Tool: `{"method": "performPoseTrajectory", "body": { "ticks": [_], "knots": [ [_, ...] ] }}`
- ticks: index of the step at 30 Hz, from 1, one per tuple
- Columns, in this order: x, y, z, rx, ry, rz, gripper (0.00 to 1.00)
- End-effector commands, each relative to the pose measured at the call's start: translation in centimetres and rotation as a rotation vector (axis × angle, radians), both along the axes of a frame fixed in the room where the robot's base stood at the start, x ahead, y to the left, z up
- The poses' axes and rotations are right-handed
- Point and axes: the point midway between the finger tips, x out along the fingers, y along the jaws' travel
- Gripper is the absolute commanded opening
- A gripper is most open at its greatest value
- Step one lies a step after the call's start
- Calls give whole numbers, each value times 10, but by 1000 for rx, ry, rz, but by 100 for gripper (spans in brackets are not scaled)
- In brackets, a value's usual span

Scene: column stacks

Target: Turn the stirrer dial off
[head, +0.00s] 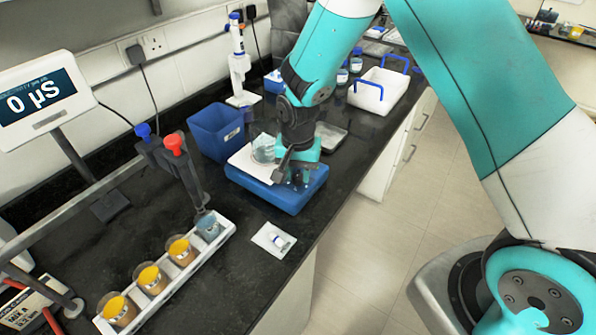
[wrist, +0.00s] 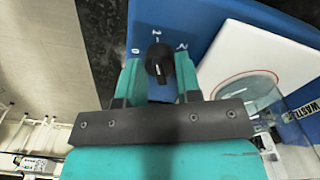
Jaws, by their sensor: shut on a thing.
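The stirrer (head: 262,192) is a blue box with a white top plate, standing on the black bench; its blue body also shows in the wrist view (wrist: 205,22). Its black dial (wrist: 159,58) is on the blue face, with small white marks around it that are hard to read. Which mark the dial points to I cannot tell. My gripper (wrist: 158,78) is shut on the dial, one teal finger at each side. In the head view my gripper (head: 300,172) is at the stirrer's right end and hides the dial.
A glass beaker (head: 263,148) stands on the stirrer's plate, close to my wrist. A blue bin (head: 214,133) is behind it. A white rack (head: 157,300) with several cups, under a probe arm, is at front left. A white tray (head: 378,92) is at the back.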

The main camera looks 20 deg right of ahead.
Motion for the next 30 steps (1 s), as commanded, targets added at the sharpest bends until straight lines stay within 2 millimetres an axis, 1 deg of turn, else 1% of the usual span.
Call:
{"method": "performPoseTrajectory", "body": {
  "ticks": [8,30],
  "knots": [
    [0,0,-1,-1,1,201,8],
    [0,0,0,0,1,886,8]
  ]
}}
